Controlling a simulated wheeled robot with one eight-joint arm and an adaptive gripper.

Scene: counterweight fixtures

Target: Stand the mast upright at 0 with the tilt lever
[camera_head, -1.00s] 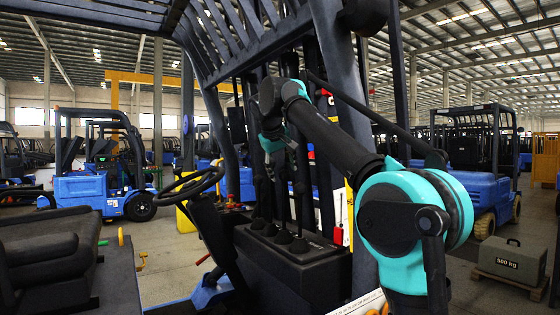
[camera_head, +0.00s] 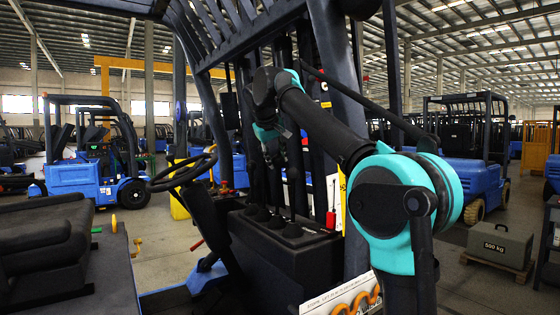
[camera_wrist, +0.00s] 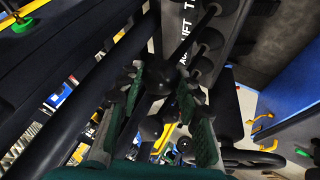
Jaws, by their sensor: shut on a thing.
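My gripper (camera_head: 272,150) is at the upper ends of the levers in the forklift's cab. In the wrist view my gripper (camera_wrist: 165,110) has its green-grey fingers closed around a dark lever knob (camera_wrist: 158,82). The lever's printed name is not readable at the grip, so I cannot tell which lever it is. Several dark levers rise from rubber boots (camera_head: 292,230) on the black console (camera_head: 275,258). The dark mast (camera_head: 325,100) stands behind them. A red marker (camera_head: 331,220) shows against a white plate beside the console; its reading is too small to make out.
A steering wheel (camera_head: 180,170) and seat (camera_head: 45,235) are to the left. A grey 500 kg weight (camera_head: 500,243) rests on a pallet at the right. Blue forklifts (camera_head: 85,175) stand behind. Cab posts crowd the arm; the wrist view shows partial "LIFT" lettering (camera_wrist: 185,30).

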